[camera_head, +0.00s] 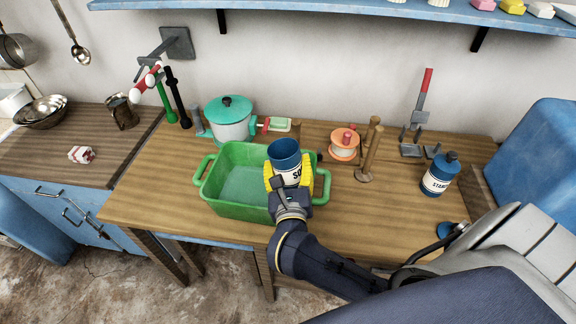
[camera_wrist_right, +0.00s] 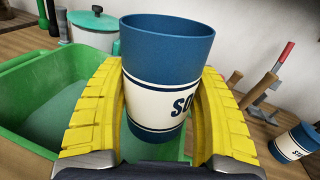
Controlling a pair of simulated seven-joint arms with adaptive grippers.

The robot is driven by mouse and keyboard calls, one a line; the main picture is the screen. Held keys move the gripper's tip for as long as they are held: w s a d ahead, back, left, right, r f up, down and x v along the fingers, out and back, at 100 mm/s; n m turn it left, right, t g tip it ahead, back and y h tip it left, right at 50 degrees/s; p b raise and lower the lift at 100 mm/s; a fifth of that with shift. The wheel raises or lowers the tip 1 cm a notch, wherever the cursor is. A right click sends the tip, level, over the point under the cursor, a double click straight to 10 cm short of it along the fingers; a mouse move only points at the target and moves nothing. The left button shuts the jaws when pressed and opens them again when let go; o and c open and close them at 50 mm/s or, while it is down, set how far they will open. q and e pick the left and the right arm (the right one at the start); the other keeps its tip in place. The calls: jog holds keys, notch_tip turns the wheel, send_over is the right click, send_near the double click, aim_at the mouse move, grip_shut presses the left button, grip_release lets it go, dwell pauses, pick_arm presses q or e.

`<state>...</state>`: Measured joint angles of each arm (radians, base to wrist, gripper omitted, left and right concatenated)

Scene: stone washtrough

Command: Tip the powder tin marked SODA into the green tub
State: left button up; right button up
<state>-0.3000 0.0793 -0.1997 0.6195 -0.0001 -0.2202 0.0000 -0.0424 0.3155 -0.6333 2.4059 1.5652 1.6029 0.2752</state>
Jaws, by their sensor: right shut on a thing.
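The SODA tin (camera_head: 284,158) is blue with a cream label band and an open top. My right gripper (camera_head: 288,180) is shut on it, one yellow finger on each side, as the right wrist view (camera_wrist_right: 160,75) shows. The tin is held close to upright, over the right part of the green tub (camera_head: 237,211). The tub stands on the wooden table, with a handle at each end; its visible floor looks pale green. It fills the left of the right wrist view (camera_wrist_right: 25,105). The tin's contents are hidden. My left gripper is not in view.
A STARCH-like blue tin (camera_head: 440,176) stands at the right. Behind the tub are a green-lidded pot (camera_head: 230,122), a soap dish (camera_head: 279,125), an orange-topped container (camera_head: 344,145) and wooden pegs (camera_head: 369,155). The table front left of the tub is clear.

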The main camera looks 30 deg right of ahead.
jog(key=shift+d+r+n, duration=0.1)
jog(key=shift+r+n, duration=0.05)
jog(key=shift+n, duration=0.65)
jog(key=shift+s, duration=0.1)
dwell(0.3)
jog(key=shift+d+r+n, duration=0.1)
jog(key=shift+n, duration=0.7)
jog(key=shift+g, duration=0.3)
jog(key=shift+n, duration=0.3)
jog(key=shift+n, duration=0.7)
jog(key=shift+n, duration=0.3)
jog(key=shift+f+n+g, duration=0.2)
jog(key=shift+n+g, duration=0.1)
jog(key=shift+n, duration=0.3)
